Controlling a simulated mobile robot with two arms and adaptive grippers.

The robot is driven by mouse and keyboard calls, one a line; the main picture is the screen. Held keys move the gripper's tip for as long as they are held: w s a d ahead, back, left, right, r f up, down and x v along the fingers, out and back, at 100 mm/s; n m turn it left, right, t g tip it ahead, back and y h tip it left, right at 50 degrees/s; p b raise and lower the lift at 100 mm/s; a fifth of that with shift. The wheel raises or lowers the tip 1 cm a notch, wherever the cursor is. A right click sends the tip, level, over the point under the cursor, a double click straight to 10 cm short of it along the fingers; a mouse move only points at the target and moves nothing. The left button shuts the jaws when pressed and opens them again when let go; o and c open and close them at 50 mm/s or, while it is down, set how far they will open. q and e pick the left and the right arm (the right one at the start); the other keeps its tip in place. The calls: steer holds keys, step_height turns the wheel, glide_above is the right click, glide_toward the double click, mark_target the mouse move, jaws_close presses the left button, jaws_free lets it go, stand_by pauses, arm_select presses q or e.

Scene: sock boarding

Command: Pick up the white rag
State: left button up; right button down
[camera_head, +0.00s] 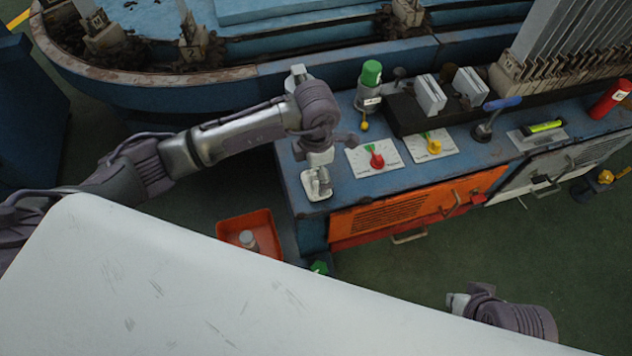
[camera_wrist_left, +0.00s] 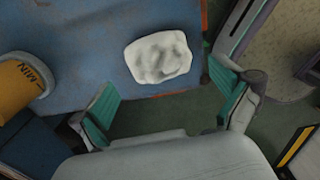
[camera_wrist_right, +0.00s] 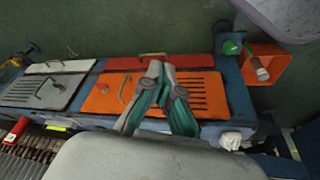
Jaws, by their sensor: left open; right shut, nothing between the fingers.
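The white rag (camera_wrist_left: 158,57) is a crumpled, rounded lump on the blue bench top near its edge in the left wrist view. It also shows at the bench corner in the right wrist view (camera_wrist_right: 232,140). My left gripper (camera_wrist_left: 165,92) is open and empty, its teal-padded fingers spread with the rag just beyond the gap between the tips. In the head view the left gripper (camera_head: 318,168) hangs over the bench's near left corner, largely hiding the rag. My right gripper (camera_wrist_right: 160,95) is shut and empty, away from the rag; it shows low right in the head view (camera_head: 458,302).
A yellow container (camera_wrist_left: 22,88) is left of the rag in the left wrist view.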

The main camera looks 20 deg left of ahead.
mark_target(316, 177)
arm_select(q)
step_height(316, 177, down, 4)
steer(key=shift+w+f+b, duration=0.1)
steer(key=shift+b, duration=0.5)
steer(key=shift+f, duration=0.3)
steer(key=c, duration=0.9)
arm_select(e)
steer(key=w+a+r+t+y, duration=0.1)
steer(key=w+a+t, duration=0.1)
steer(key=w, duration=0.4)
steer(key=shift+r+t, duration=0.35)
steer(key=shift+t, duration=0.45)
arm_select(q)
steer(key=shift+r, duration=0.1)
arm_select(e)
steer(key=shift+w, duration=0.1)
